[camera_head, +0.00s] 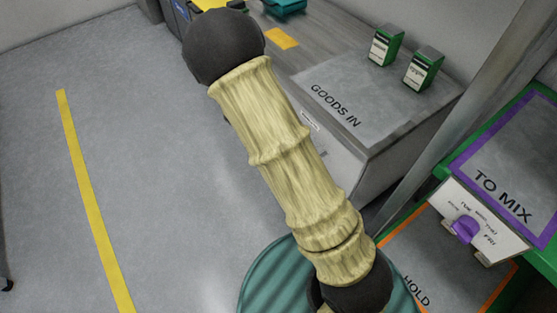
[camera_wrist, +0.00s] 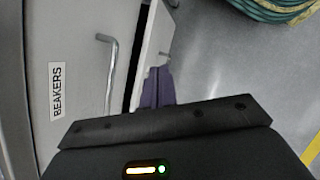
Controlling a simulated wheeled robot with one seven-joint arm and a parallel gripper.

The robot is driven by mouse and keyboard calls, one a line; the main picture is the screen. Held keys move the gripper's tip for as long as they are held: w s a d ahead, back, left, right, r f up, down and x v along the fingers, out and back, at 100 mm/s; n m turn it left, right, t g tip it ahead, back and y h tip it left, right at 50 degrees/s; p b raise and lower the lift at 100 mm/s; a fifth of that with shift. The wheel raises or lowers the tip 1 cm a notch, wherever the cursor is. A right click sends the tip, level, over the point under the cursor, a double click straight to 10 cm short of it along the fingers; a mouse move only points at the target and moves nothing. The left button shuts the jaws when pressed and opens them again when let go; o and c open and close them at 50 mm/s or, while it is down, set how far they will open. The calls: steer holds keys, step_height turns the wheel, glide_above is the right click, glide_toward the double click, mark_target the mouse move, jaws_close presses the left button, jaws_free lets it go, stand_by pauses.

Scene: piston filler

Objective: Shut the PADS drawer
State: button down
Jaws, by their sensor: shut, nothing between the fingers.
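In the wrist view, my gripper (camera_wrist: 157,76) shows as purple-grey fingers, shut and empty, pointing up the picture from the dark gripper body. The fingertips are close to a pale drawer front (camera_wrist: 153,38), which stands out from the cabinet with a dark gap behind it. No label on this front can be read, so I cannot tell for certain that it is the PADS drawer. Whether the fingers touch it is unclear. Left of it is a front labelled BEAKERS (camera_wrist: 56,90) with a bar handle (camera_wrist: 109,70). In the head view, my arm hides the gripper and much of the cabinet front.
The grey bench (camera_head: 335,60) has a GOODS IN mat (camera_head: 350,95) with two green-and-white boxes (camera_head: 385,45) (camera_head: 423,68). At right are a TO MIX area (camera_head: 500,165) and an orange-edged HOLD area (camera_head: 420,255).

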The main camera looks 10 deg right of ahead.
steer(key=w+a+f+n+t+h+b, duration=0.4)
steer(key=a+f+n+h, duration=0.1)
steer(key=f, duration=0.4)
steer(key=w+a+f+n+t+h+b, duration=0.4)
steer(key=f+n, duration=0.4)
steer(key=f, duration=0.2)
steer(key=shift+w+a+t+h+b, duration=0.4)
steer(key=shift+a+t+h+b, duration=0.2)
steer(key=shift+a+h+b, duration=0.3)
steer(key=b+x, duration=0.3)
steer(key=x, duration=0.3)
steer(key=b+x, duration=0.3)
steer(key=x, duration=0.4)
steer(key=shift+s+f+b, duration=0.1)
steer(key=shift+f+b, duration=0.1)
steer(key=shift+b, duration=0.1)
steer(key=shift+w+d+r, duration=0.2)
steer(key=shift+d, duration=0.25)
